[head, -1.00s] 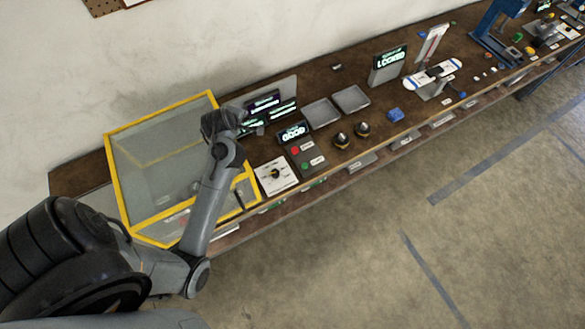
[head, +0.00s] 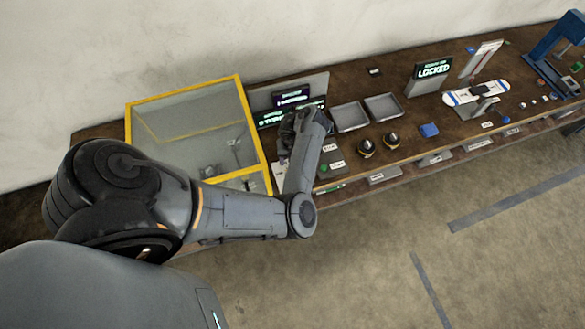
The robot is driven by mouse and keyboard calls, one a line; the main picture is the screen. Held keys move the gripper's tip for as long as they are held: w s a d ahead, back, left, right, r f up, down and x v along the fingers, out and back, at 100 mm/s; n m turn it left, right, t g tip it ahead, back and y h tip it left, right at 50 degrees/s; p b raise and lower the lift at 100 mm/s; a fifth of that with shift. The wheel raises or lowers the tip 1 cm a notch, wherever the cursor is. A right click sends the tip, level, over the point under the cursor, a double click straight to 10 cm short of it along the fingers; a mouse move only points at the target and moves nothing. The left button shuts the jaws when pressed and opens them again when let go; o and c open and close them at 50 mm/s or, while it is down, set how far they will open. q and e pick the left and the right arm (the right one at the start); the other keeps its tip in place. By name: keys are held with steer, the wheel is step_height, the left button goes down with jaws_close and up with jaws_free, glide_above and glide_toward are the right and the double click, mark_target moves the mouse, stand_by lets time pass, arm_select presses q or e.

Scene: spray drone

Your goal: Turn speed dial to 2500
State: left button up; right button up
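The speed dial, a dark knob on a white plate (head: 279,175), is hidden behind my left arm in the head view. Only a sliver of the plate shows between the yellow-framed enclosure and my forearm. My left gripper (head: 285,155) is over the control area, close to the plate, with its fingers mostly covered by my wrist. I cannot tell whether it is open or touches the dial. The displays (head: 292,96) behind it are partly covered. My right gripper is not in view.
The yellow-framed enclosure (head: 240,84) stands just left of my forearm. A LOCKED sign (head: 433,70) stands further along the bench.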

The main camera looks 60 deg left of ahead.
arm_select(q)
step_height(320, 180, down, 8)
steer(key=b, duration=0.3)
steer(key=shift+r+b, duration=0.2)
steer(key=shift+b, duration=0.15)
steer(key=shift+f, duration=0.6)
steer(key=c, duration=1)
steer(key=shift+c, duration=0.2)
